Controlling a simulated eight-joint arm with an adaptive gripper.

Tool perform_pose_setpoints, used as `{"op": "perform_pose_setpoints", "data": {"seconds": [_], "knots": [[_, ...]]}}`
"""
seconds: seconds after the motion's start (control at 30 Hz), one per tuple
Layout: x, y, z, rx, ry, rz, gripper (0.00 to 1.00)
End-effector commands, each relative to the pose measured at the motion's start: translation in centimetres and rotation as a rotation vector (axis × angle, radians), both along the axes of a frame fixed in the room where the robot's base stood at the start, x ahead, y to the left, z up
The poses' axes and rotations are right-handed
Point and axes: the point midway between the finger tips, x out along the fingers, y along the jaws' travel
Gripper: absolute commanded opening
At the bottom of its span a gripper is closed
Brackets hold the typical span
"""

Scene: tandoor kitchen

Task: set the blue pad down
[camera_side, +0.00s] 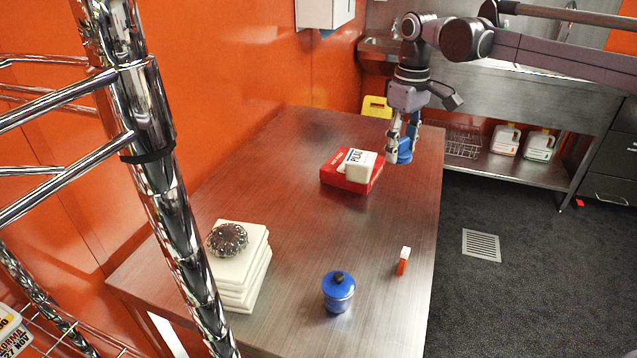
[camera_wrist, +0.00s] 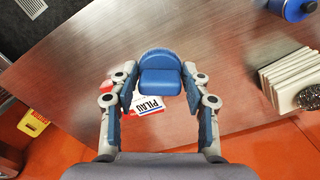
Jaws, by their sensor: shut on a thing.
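The blue pad (camera_wrist: 161,66) is in my gripper (camera_wrist: 160,86), between the two fingers in the wrist view. It has a rounded ridged back edge and a smooth front block. In the side view my gripper (camera_side: 401,147) points down near the far right edge of the table, with the blue pad (camera_side: 405,156) low between its fingers. I cannot tell whether the pad touches the tabletop (camera_side: 330,228). The pad's sides are partly hidden by the fingers.
Left of my gripper lies a red box (camera_side: 334,180) with a white PILAU block (camera_side: 360,172) on it. Nearer stand a blue lidded pot (camera_side: 338,296), a small orange-and-white item (camera_side: 402,265) and white slabs (camera_side: 245,280) topped by a dark ribbed object (camera_side: 227,239). The table's middle is clear.

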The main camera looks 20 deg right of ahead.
Motion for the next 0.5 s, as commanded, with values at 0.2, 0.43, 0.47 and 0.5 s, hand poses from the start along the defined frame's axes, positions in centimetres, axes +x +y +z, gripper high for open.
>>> {"op": "perform_pose_setpoints", "data": {"seconds": [0.2, 0.43, 0.47, 0.5], "knots": [[4.6, 3.9, -0.2, -0.001, -0.001, 0.197, 0.15], [7.3, 7.3, -1.0, -0.002, -0.001, 0.36, 0.15], [7.5, 7.6, -1.1, -0.003, -0.001, 0.377, 0.15], [7.8, 8.0, -1.2, -0.003, -0.001, 0.396, 0.15]]}}
